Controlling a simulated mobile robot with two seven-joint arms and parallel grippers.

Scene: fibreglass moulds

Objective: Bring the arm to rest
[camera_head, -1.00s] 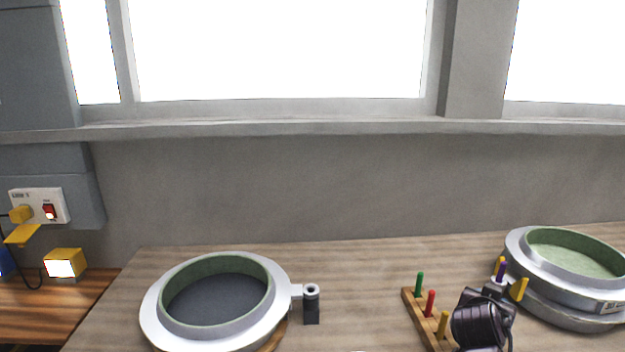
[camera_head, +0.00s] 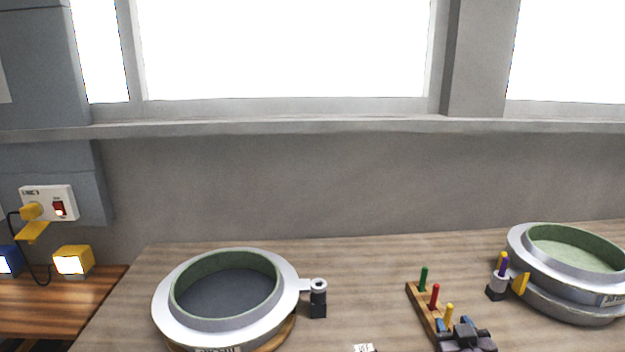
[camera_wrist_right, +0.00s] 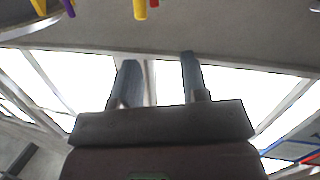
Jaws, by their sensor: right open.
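My right gripper (camera_head: 457,326) is low in the head view, in front of the wooden peg rack. Its fingers look small and point up in the picture. In the right wrist view the two fingers (camera_wrist_right: 160,78) stand apart with nothing between them, against the bright windows. Most of my right arm is out of the frame below. My left gripper is not in view.
The peg rack (camera_head: 418,300) holds green, red and yellow pegs. A round mould (camera_head: 177,318) with a black clamp (camera_head: 318,302) lies left, another mould (camera_head: 540,265) right. The table's middle back is clear.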

